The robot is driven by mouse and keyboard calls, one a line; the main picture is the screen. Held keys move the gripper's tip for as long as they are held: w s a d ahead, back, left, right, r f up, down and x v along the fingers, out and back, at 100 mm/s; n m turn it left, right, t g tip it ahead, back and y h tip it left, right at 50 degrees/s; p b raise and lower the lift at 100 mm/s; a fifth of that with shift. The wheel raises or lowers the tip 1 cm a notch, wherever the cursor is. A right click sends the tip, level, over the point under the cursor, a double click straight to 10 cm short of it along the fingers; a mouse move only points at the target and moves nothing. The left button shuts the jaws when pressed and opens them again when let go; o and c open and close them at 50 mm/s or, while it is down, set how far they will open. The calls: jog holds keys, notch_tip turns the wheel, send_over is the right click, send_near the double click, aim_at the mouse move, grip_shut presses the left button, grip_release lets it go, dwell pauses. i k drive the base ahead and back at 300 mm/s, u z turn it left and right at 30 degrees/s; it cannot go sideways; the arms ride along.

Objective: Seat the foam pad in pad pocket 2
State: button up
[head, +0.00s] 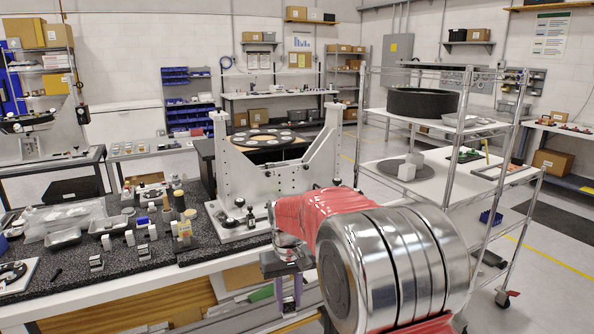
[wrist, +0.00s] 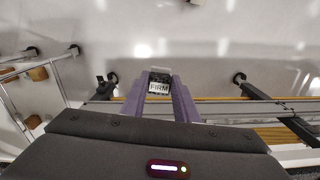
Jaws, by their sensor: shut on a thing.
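The foam pad (wrist: 160,80) is a small dark block with a pale label reading FIRM. My gripper (wrist: 159,88) is shut on it, with the pad between the tips of the two purple fingers. I cannot tell which of these is pad pocket 2.
The dark speckled bench top (head: 140,258) holds several small blocks, bottles and trays on the left. A wire-frame cart (head: 448,190) with a black ring (head: 422,104) stands at the right. Pale floor (wrist: 230,40) lies below my gripper in the wrist view.

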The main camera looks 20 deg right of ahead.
aim_at(295, 168)
jog(key=z, duration=0.05)
jog(key=i, duration=0.9)
jog(key=u, duration=0.1)
